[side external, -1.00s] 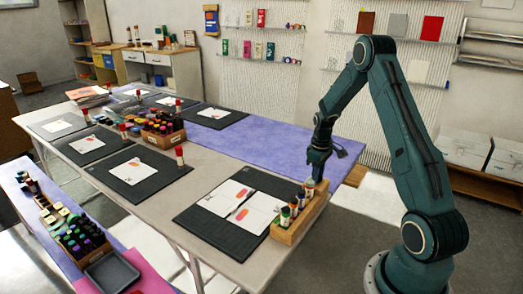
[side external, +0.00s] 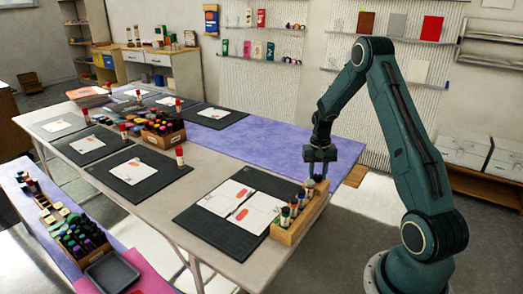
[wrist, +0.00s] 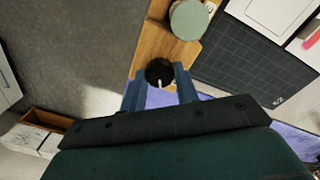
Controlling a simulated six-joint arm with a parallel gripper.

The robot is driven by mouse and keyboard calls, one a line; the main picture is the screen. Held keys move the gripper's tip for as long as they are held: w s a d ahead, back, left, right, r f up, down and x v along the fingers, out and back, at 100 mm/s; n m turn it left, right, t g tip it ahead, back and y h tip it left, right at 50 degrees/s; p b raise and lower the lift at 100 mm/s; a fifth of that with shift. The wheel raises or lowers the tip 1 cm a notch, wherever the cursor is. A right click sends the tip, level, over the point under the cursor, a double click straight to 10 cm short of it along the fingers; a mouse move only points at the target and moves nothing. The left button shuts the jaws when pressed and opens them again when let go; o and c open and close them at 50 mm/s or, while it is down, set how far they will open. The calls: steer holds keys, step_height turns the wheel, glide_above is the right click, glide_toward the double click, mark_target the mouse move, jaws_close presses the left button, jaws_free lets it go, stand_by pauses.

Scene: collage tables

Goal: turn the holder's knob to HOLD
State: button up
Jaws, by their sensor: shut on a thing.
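The wooden holder (side external: 287,237) stands at the right end of the near table, with several bottles (side external: 293,208) upright in it. My gripper (side external: 318,178) points down at the holder's far end. In the wrist view, my gripper (wrist: 161,74) is shut on the black round knob (wrist: 158,68), one finger on each side. A pale pointer mark shows on the knob, toward the palm side. The holder's wood (wrist: 150,42) shows around the knob. I cannot read any HOLD label.
A grey-green bottle top (wrist: 188,19) stands close to the knob. A dark cutting mat (side external: 212,238) with white cards (side external: 243,190) lies left of the holder. The purple runner (side external: 268,143) behind is mostly clear.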

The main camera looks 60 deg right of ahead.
mark_target(316, 176)
steer(key=m, duration=0.5)
stand_by(0.5)
steer(key=o, duration=1)
steer(key=shift+c, duration=0.2)
steer(key=shift+r, duration=0.1)
step_height(316, 176, up, 14)
steer(key=shift+w+f, duration=0.2)
steer(key=shift+w, duration=0.05)
steer(key=shift+r, duration=0.1)
